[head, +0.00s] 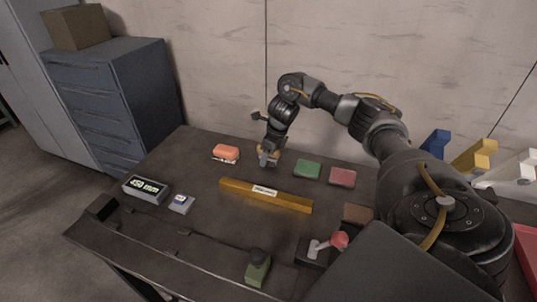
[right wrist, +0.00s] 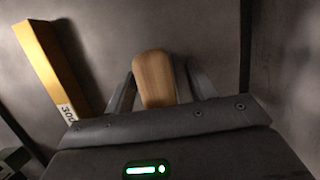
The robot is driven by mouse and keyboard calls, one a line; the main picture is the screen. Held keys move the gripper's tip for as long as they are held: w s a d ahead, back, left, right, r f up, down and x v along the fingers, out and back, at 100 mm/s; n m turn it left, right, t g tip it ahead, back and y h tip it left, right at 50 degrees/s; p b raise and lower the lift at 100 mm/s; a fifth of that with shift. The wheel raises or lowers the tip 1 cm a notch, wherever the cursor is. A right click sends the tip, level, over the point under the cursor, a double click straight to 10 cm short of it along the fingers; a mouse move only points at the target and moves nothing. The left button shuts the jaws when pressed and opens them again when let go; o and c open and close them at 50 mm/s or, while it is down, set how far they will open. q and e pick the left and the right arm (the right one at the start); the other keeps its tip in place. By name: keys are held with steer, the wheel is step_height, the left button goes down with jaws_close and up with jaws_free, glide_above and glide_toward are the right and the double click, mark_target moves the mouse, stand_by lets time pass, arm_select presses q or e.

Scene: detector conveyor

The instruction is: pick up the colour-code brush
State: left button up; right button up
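My right gripper (head: 267,161) is low over the back of the table in the head view, pointing down. A rounded light-wood piece (right wrist: 154,78) lies between its two fingers in the right wrist view. The fingers flank it closely; I cannot tell whether they press on it. Only small tan parts of it show around the gripper in the head view. Its underside is hidden, so I cannot confirm that it is the colour-code brush. An orange block with a pale underside (head: 226,152) lies just left of the gripper. My left gripper is not in view.
A long yellow bar (head: 240,190) with a white label lies in front of the gripper. Green (head: 307,168) and red (head: 342,177) pads lie to its right. A display box (head: 145,188) stands at the left. A red-knobbed lever (head: 338,240) stands near the front. A wall rises behind.

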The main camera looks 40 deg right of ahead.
steer(key=c, duration=1)
steer(key=shift+r, duration=0.15)
steer(key=shift+r, duration=0.25)
step_height(320, 180, up, 3)
steer(key=shift+d+f, duration=0.1)
steer(key=shift+f, duration=0.05)
steer(key=s+a+r+p, duration=0.3)
steer(key=s+a+r, duration=0.6)
steer(key=s, duration=0.1)
steer(key=shift+s+a+r+p, duration=0.2)
steer(key=shift+a+r+p, duration=0.1)
steer(key=shift+p, duration=0.05)
